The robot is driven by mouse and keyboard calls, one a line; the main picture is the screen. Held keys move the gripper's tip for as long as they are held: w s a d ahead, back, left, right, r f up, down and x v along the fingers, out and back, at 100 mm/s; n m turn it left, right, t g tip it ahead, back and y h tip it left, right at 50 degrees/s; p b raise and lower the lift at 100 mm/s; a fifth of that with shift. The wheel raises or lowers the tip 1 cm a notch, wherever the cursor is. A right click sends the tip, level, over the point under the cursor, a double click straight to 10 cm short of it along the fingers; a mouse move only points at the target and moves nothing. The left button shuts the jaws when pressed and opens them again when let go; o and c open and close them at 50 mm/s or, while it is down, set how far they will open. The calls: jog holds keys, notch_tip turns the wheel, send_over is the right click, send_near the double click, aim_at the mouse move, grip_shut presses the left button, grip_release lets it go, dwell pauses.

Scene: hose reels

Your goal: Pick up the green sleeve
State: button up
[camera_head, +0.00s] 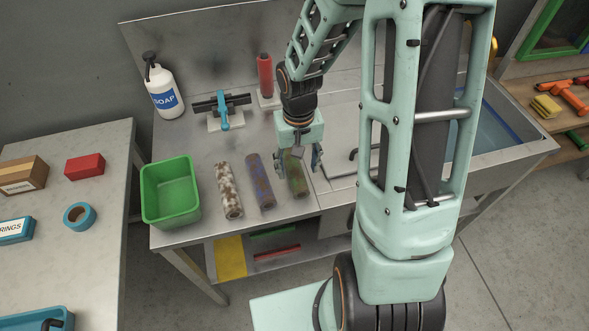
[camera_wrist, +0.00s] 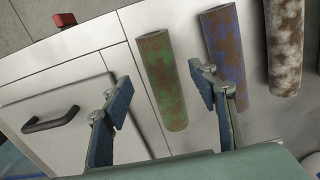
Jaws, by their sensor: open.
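The green sleeve (camera_head: 295,174) is a tube with brown, rust-like patches, lying on the steel counter (camera_head: 213,152). It is the rightmost of a row of three sleeves in the head view. My gripper (camera_head: 304,160) hangs over it, open, and partly covers its upper end. In the wrist view the green sleeve (camera_wrist: 163,85) lies between the two fingers of my gripper (camera_wrist: 160,105) in the picture, nearer the right finger. The fingers look apart from it, and nothing is held. I cannot tell the exact height of the fingertips above it.
A blue-brown sleeve (camera_head: 260,181) lies close to the left, then a white-brown sleeve (camera_head: 229,190). A green bin (camera_head: 170,191) stands further left. A red cylinder (camera_head: 265,75), a clamp-like fixture (camera_head: 222,110) and a soap bottle (camera_head: 164,93) stand behind. A dark handle (camera_wrist: 50,120) is on a panel.

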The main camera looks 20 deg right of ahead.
aim_at(298, 176)
jog(key=shift+f, duration=1.95)
jog(key=c, duration=1.3)
